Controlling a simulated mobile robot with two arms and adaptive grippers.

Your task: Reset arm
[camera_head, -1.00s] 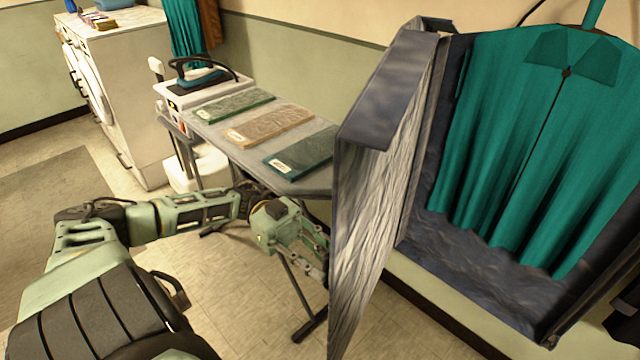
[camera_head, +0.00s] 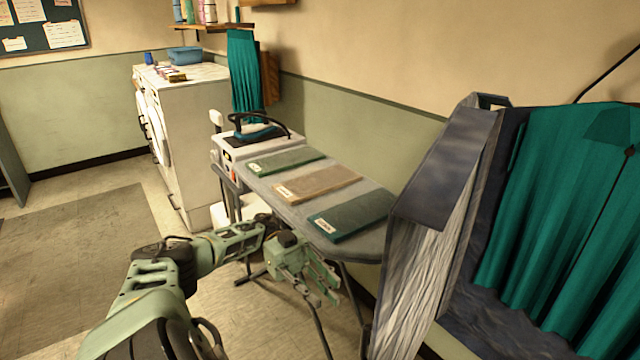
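My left arm comes in from the lower left of the head view, pale green with dark joints. Its gripper (camera_head: 326,294) hangs in front of the ironing board (camera_head: 372,250), lower than the board top and left of the open garment cabinet (camera_head: 432,195). Its fingers look apart, with nothing visible between them. My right gripper is not in view.
Three flat folded pieces, green (camera_head: 286,160), tan (camera_head: 318,184) and dark teal (camera_head: 352,215), lie on the board. An iron (camera_head: 258,133) stands at its far end. A white washer (camera_head: 185,140) stands behind. Teal cloth (camera_head: 555,220) hangs in the cabinet. Floor at left is clear.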

